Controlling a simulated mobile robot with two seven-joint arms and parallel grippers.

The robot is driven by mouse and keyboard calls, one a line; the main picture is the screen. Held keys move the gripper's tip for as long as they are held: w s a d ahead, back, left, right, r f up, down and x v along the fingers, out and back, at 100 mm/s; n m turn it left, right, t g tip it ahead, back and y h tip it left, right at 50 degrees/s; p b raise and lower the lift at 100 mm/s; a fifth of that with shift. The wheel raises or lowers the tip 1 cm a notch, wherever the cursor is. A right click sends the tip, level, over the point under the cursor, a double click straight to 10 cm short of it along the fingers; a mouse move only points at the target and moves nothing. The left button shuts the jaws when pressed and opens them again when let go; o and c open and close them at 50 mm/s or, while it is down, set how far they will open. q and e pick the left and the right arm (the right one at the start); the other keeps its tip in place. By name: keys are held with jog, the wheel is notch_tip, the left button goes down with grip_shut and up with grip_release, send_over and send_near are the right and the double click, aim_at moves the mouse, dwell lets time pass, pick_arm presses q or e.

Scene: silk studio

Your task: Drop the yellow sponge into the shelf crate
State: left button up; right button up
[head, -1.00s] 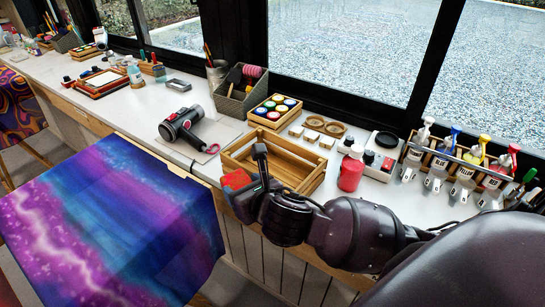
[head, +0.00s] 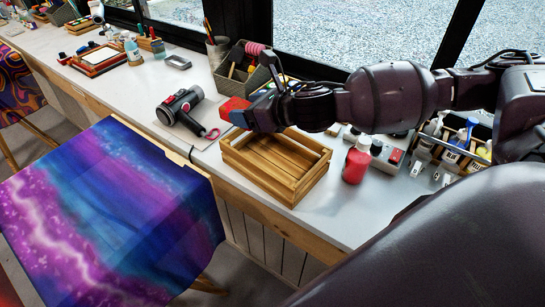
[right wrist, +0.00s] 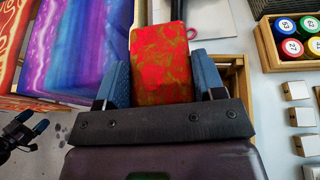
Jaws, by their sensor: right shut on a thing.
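My right gripper (head: 238,112) is shut on a red block (head: 231,106), which appears above the counter near the back left corner of the slatted wooden crate (head: 262,182). In the right wrist view, the block (right wrist: 162,52) is red with ochre blotches and sits between the two blue fingertips (right wrist: 163,88). No plain yellow sponge is visible. The crate looks empty; part of its rim shows behind the gripper in the right wrist view (right wrist: 237,72). My left gripper (right wrist: 33,124) shows small at the lower left of that view, its blue fingertips apart and empty.
A hair dryer (head: 180,106) lies left of the crate. A grey basket (head: 228,80) stands behind, and a red bottle (head: 356,162) stands to the right. A tie-dyed cloth (head: 105,215) hangs in front of the counter. The counter's front edge is close to the crate.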

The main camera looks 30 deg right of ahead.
jog(key=shift+w+d+r+n+g+y, duration=0.1)
jog(key=shift+d+r+n+g+y, duration=0.25)
jog(key=shift+n+y, duration=0.2)
jog(key=shift+d+r+n+g+y, duration=0.25)
jog(key=shift+r+n+y, duration=0.1)
jog(key=shift+n+y, duration=0.2)
jog(key=shift+s+d+n+g+y, duration=0.2)
jog(key=shift+d+n+g+y, duration=0.1)
jog(key=shift+n+g+y, duration=0.3)
jog(key=shift+s+d+n+y+p, duration=0.15)
jog(key=shift+d+n+y+p, duration=0.15)
jog(key=shift+n+y+p, duration=0.15)
jog(key=shift+s+d+n+g+y, duration=1.35)
jog(key=shift+d+n+g, duration=0.65)
jog(key=shift+d, duration=1.35)
pick_arm(q)
jog(key=shift+s+f+b, duration=0.1)
jog(key=shift+f+b, duration=0.55)
jog(key=shift+b, duration=0.4)
pick_arm(e)
notch_tip(320, 180, down, 7)
jog(key=shift+r, duration=0.1)
